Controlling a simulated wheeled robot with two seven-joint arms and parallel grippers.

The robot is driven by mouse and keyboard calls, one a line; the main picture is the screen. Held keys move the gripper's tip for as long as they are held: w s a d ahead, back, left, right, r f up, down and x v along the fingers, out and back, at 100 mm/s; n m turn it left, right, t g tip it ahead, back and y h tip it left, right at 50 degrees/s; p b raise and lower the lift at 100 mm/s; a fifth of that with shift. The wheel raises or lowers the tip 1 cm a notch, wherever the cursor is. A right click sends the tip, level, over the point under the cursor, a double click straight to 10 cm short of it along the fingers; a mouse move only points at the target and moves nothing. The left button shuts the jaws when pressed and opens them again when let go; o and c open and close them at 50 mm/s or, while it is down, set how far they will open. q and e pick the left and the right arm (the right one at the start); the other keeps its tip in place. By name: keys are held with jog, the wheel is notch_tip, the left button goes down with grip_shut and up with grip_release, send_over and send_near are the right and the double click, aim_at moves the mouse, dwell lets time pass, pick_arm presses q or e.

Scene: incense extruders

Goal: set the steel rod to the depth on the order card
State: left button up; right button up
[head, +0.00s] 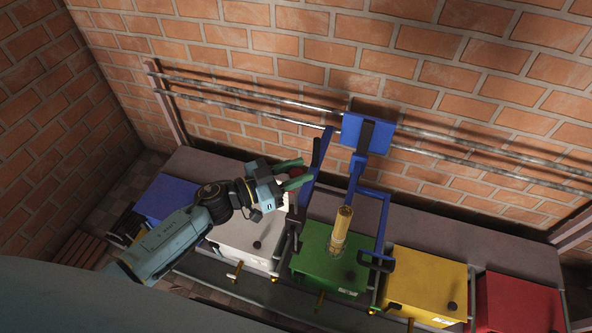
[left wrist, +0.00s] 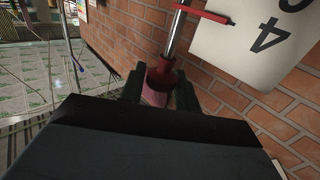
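In the left wrist view a steel rod (left wrist: 175,36) runs down into a red collar (left wrist: 161,74), with a pink part (left wrist: 155,97) below it. A white card (left wrist: 262,35) with a large black 4 and a cut-off second digit hangs at upper right. My left gripper (head: 300,174) points right above the white box in the head view. In its wrist view, my left gripper (left wrist: 159,90) has its two dark fingers apart, with the red collar beyond and between their tips. I cannot tell whether they touch it. My right gripper is not in view.
Blue (head: 167,199), white (head: 240,243), green (head: 312,247), yellow (head: 427,280) and red (head: 520,303) boxes stand in a row. A brass cylinder (head: 341,228) stands on the green one inside a blue frame (head: 385,220). Steel rails (head: 440,150) run along the brick wall.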

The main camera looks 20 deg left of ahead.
pick_arm(q)
grip_shut()
jog(key=b, duration=0.3)
send_over(296, 204)
jog(key=f, duration=0.5)
jog(key=shift+w+a+f, duration=0.1)
jog(key=shift+w+f, duration=0.15)
jog(key=shift+f, duration=0.3)
jog(key=shift+o, duration=1.8)
grip_release()
jog(key=shift+o, duration=0.4)
jog(key=v, duration=1.3)
jog(key=shift+s+p, duration=0.2)
jog(key=shift+p, duration=0.25)
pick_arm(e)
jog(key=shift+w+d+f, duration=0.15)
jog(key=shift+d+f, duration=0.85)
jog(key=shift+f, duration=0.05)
pick_arm(q)
jog(key=shift+a, duration=0.15)
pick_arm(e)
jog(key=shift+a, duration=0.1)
